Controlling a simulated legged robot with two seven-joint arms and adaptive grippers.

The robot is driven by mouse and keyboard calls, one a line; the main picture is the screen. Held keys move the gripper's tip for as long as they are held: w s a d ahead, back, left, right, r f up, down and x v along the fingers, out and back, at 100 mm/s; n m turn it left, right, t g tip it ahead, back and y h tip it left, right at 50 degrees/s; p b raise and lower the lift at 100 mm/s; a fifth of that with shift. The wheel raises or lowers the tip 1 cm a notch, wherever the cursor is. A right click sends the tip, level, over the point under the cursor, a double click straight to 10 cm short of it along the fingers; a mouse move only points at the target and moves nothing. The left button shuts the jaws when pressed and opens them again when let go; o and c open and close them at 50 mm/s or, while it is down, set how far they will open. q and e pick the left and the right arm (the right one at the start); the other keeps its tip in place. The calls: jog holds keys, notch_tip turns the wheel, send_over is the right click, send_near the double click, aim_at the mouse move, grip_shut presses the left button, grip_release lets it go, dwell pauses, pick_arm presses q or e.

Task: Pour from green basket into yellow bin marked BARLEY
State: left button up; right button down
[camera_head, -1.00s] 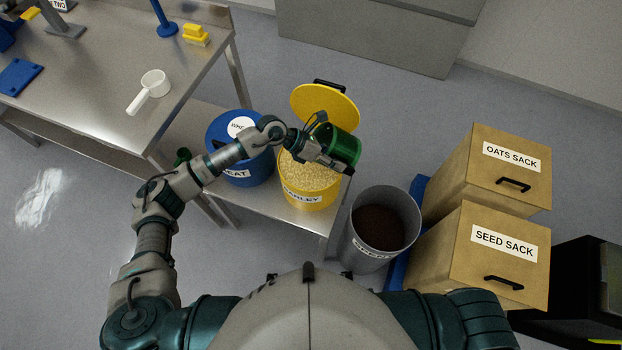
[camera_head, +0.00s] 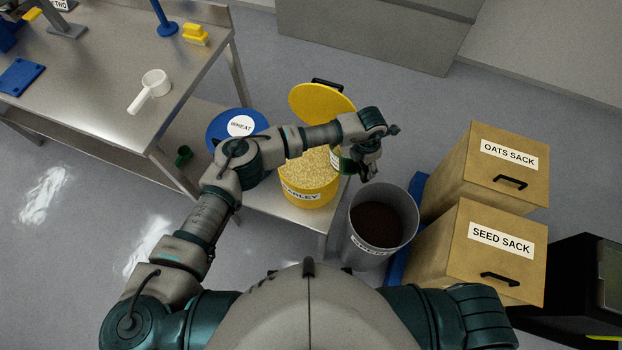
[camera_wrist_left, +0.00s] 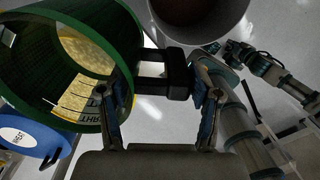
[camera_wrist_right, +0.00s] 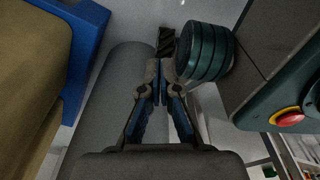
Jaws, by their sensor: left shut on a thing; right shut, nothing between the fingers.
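The yellow BARLEY bin (camera_head: 310,197) stands open on the low shelf, its pale grain surface showing and its lid raised behind. My left gripper (camera_head: 368,170) is at the bin's right side. In the left wrist view, my left gripper (camera_wrist_left: 160,85) is shut on the black handle of the green basket (camera_wrist_left: 35,75). The basket lies tilted there; yellow grain shows within its outline, but I cannot tell whether it is inside. My arm mostly hides the basket (camera_head: 347,163) in the head view. My right gripper (camera_wrist_right: 160,80) is shut and empty, seen only in its wrist view.
The blue WHEAT bin (camera_head: 220,124) is left of the yellow bin, partly behind my arm. A grey bin (camera_head: 352,245) with dark contents stands close at right. The OATS SACK box (camera_head: 480,180) and SEED SACK box (camera_head: 460,250) are farther right. A white scoop (camera_head: 153,85) lies on the steel table.

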pick_arm(q)
jog(key=shift+f+y+b, duration=0.3)
jog(key=shift+y+b, duration=0.1)
jog(key=shift+y, duration=0.1)
jog(key=shift+a+r, duration=0.2)
jog(key=shift+a, duration=0.05)
pick_arm(e)
jog(key=w, duration=0.2)
jog(key=w+a+r, duration=0.1)
pick_arm(q)
jog(key=shift+s+d+r+p, duration=0.15)
jog(key=shift+r+p, duration=0.2)
jog(key=shift+r, duration=0.4)
jog(key=shift+w+d+r+p, duration=0.1)
jog(key=shift+r+p, duration=0.25)
jog(key=shift+r, duration=0.35)
pick_arm(e)
jog(key=shift+d+r, duration=0.15)
jog(key=shift+r, duration=0.45)
pick_arm(q)
jog(key=shift+a, duration=0.2)
jog(key=shift+d, duration=0.15)
